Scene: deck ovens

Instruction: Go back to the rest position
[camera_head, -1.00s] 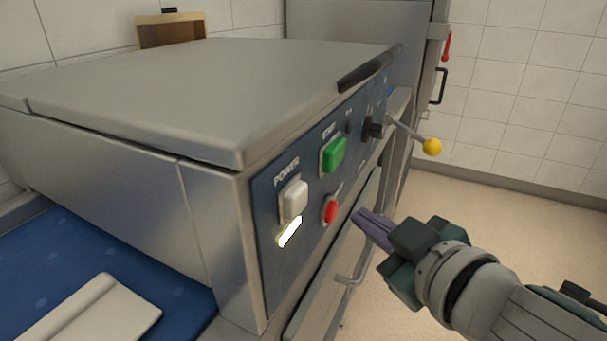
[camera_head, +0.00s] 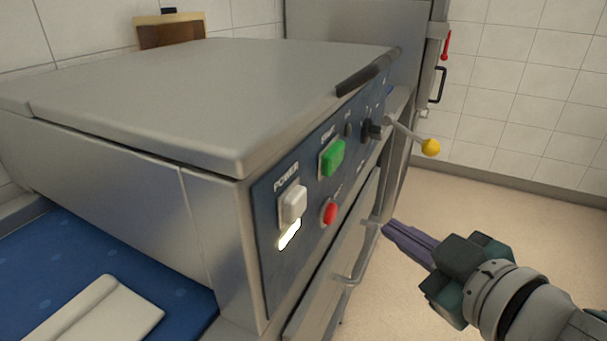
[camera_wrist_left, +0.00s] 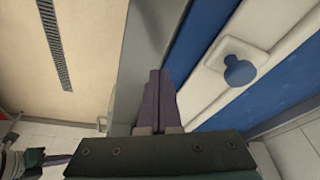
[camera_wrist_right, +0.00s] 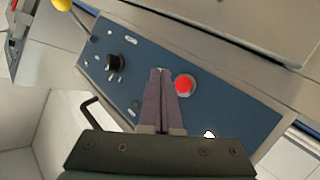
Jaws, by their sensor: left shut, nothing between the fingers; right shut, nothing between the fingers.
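My right gripper (camera_head: 391,230) is shut and empty in the head view, in free air to the right of the machine's blue control panel (camera_head: 285,262). In the right wrist view its fingers (camera_wrist_right: 160,72) point toward that panel, with the red button (camera_wrist_right: 186,84) just beside the tips in the picture. My left gripper (camera_wrist_left: 158,74) is shut and empty in the left wrist view, over the edge of a grey surface beside a blue one. It does not show in the head view.
The panel has a white power switch (camera_head: 294,203) with a lit lamp below, a green button (camera_head: 333,156) and a yellow-knobbed lever (camera_head: 430,147). A bar handle (camera_head: 350,278) sticks out below. A pale board (camera_head: 95,315) lies on the blue surface. Floor at right is clear.

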